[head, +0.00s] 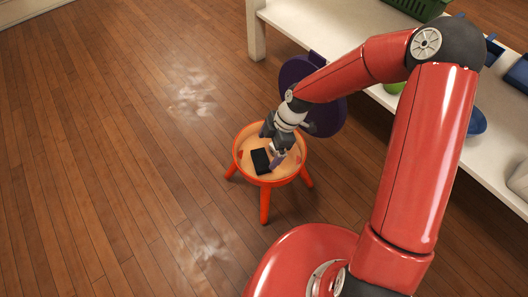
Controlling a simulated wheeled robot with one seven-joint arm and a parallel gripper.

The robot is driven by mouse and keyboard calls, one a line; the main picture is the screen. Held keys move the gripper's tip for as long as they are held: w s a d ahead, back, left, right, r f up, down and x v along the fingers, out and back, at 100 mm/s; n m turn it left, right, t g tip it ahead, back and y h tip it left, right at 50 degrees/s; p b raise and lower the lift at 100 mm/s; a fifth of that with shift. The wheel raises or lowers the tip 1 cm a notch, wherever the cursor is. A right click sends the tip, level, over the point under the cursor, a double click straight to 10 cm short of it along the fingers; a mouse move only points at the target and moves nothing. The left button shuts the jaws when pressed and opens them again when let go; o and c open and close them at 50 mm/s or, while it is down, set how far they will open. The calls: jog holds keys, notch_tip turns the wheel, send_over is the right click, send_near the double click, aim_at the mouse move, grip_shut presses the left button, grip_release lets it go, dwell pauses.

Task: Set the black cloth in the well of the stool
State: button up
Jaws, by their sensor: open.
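The orange stool (238,160) stands on the wooden floor, with a pale well inside its raised rim. The black cloth (260,161) lies in the well as a small dark folded rectangle, left of and below my gripper in the picture. My gripper (276,160) reaches down over the well, just beside the cloth. It is open. The small gap between fingers and cloth is hard to judge, and part of the well is hidden behind my gripper.
A purple round lid (327,118) stands upright behind the stool, partly hidden by my arm. A white bench (330,48) runs along the right, with a green basket (415,8) and a blue item (476,120). Open floor lies to the left.

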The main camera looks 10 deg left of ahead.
jog(key=p+v, duration=0.1)
jog(key=v, duration=0.5)
jog(key=shift+r, duration=0.3)
jog(key=shift+d, duration=0.2)
